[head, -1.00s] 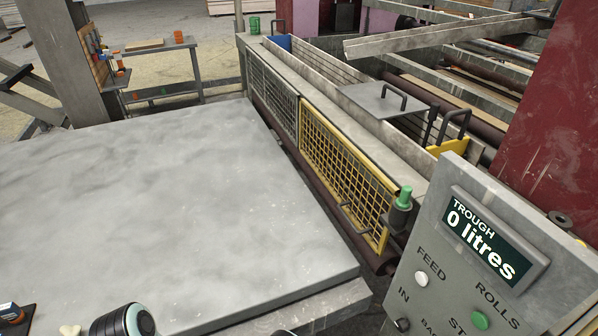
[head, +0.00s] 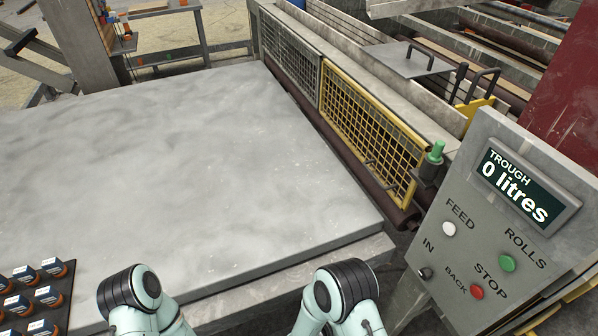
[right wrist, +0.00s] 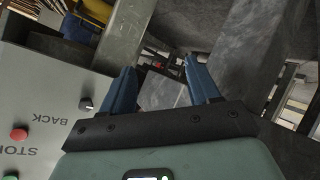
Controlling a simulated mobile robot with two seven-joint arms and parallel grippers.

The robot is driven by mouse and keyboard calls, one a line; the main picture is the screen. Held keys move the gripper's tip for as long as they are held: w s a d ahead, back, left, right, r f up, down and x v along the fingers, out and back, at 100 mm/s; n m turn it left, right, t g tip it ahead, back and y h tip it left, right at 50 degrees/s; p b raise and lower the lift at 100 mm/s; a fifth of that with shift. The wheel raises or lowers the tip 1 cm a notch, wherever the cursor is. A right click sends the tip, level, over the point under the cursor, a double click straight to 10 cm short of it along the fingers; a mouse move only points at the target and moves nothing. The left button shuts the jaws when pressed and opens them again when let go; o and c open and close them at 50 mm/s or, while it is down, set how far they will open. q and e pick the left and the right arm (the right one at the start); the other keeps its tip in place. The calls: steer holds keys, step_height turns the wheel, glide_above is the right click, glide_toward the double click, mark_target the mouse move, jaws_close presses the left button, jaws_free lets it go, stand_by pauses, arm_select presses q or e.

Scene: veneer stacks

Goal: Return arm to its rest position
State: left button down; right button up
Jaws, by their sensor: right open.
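My right gripper (right wrist: 160,64) shows in the right wrist view with its two blue fingers apart and nothing visible between them. It is beside the grey control panel (right wrist: 70,75), which fills the left of that view. In the head view, links of both my arms show at the bottom edge, in front of the grey slab table (head: 190,190). Neither gripper shows in the head view, and my left gripper is out of sight.
The control panel (head: 440,262) stands at the right and its display reads "TROUGH 0 litres". A yellow mesh guard (head: 365,130) runs along the table's far right side. A dark tray (head: 62,300) of small blocks sits at the lower left. The table's middle is clear.

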steer(key=s+d+f+g+y, duration=0.2)
steer(key=s+f+y, duration=0.25)
steer(key=f, duration=0.25)
steer(key=s+a+f+m+g+y, duration=0.1)
steer(key=s+g+y, duration=0.5)
steer(key=s, duration=1)
steer(key=shift+s+a+f+m+g+y, duration=0.15)
steer(key=shift+a+f+m+g+y, duration=0.25)
steer(key=shift+a+y, duration=0.8)
steer(key=shift+f, duration=0.15)
steer(key=c, duration=0.3)
steer(key=shift+d, duration=0.1)
steer(key=shift+c, duration=0.2)
